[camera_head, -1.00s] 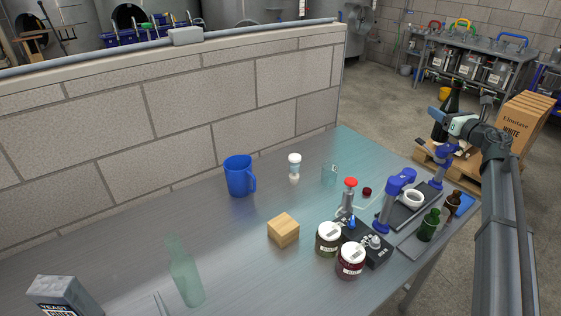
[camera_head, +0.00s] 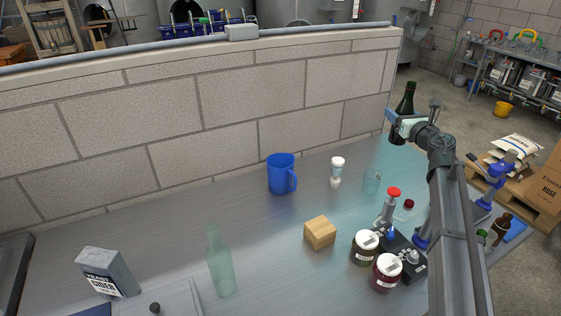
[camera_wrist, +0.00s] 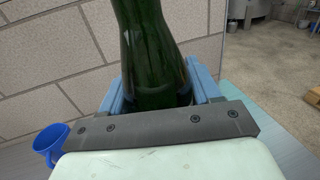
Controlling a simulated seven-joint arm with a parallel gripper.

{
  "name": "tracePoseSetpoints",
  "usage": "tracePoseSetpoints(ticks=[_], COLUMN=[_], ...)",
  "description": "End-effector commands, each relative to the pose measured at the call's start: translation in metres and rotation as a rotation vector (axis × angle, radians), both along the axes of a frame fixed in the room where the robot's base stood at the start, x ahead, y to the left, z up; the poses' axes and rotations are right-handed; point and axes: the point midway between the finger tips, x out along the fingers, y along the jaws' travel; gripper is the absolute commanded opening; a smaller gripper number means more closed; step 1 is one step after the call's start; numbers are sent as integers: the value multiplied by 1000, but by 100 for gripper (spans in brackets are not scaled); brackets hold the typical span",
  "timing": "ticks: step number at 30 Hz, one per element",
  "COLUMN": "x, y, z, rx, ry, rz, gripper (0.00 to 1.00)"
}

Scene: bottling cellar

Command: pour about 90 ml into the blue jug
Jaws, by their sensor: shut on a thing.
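The blue jug (camera_head: 280,175) stands upright on the steel table near the block wall, its handle to the right. It also shows at the lower left of the wrist view (camera_wrist: 49,143). My gripper (camera_head: 398,124) is shut on a dark green bottle (camera_head: 405,100), held roughly upright above the table's far right part. In the wrist view the bottle (camera_wrist: 152,55) sits between the two blue fingers, its top out of frame. The bottle is well to the right of the jug and higher than it. The liquid level inside cannot be made out.
A white-capped small bottle (camera_head: 337,170) and a clear glass (camera_head: 372,182) stand right of the jug. A wooden block (camera_head: 320,232), two jars, a red-topped device (camera_head: 391,205) and a clear green bottle (camera_head: 220,265) stand nearer. The block wall (camera_head: 205,110) rises behind.

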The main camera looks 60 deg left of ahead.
Motion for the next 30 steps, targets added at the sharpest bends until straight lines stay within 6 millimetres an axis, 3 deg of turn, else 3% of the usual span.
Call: tracePoseSetpoints(ticks=[12, 30], x=[-110, -277], y=[68, 139], z=[-9, -27], rx=[0, 0], ry=[0, 0], rz=[81, 217], gripper=[15, 15])
